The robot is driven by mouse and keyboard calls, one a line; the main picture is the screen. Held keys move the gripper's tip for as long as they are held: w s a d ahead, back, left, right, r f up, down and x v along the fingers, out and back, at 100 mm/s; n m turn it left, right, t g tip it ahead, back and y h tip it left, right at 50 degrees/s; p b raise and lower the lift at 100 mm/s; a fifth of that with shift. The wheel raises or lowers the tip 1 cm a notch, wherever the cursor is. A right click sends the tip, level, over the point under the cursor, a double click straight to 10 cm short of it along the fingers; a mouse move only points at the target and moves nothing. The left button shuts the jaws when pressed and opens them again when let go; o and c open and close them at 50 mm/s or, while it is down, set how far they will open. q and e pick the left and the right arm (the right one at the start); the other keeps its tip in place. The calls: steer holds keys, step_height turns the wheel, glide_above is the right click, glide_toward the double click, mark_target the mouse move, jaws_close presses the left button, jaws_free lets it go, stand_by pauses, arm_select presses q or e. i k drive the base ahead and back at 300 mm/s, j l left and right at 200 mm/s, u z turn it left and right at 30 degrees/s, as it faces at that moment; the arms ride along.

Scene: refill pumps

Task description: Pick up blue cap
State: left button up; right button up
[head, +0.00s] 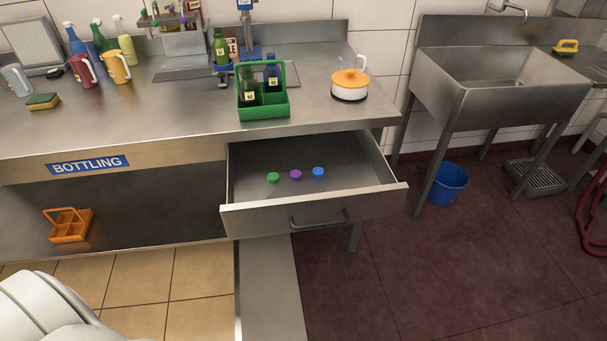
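The blue cap (318,171) lies in the open drawer (255,209), on its floor, at the right end of a row of caps. A purple cap (296,174) lies just left of it, and a green cap (273,177) lies further left. The caps are apart from each other. Neither of my grippers shows in the head view. A white part of my own body fills the lower left corner.
A green carrier (264,113) with bottles stands on the steel counter (190,117) above the drawer. An orange-lidded pot (350,84) stands right of it. An orange carrier (69,226) sits on the lower shelf. A blue bucket (447,184) stands under the sink.

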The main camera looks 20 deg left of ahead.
mark_target(317, 172)
steer(key=u, duration=1.5)
steer(key=l+u, duration=0.85)
steer(key=l, duration=0.15)
steer(key=k+l+u, duration=0.2)
steer(key=l+u, duration=0.2)
steer(key=l, duration=0.1)
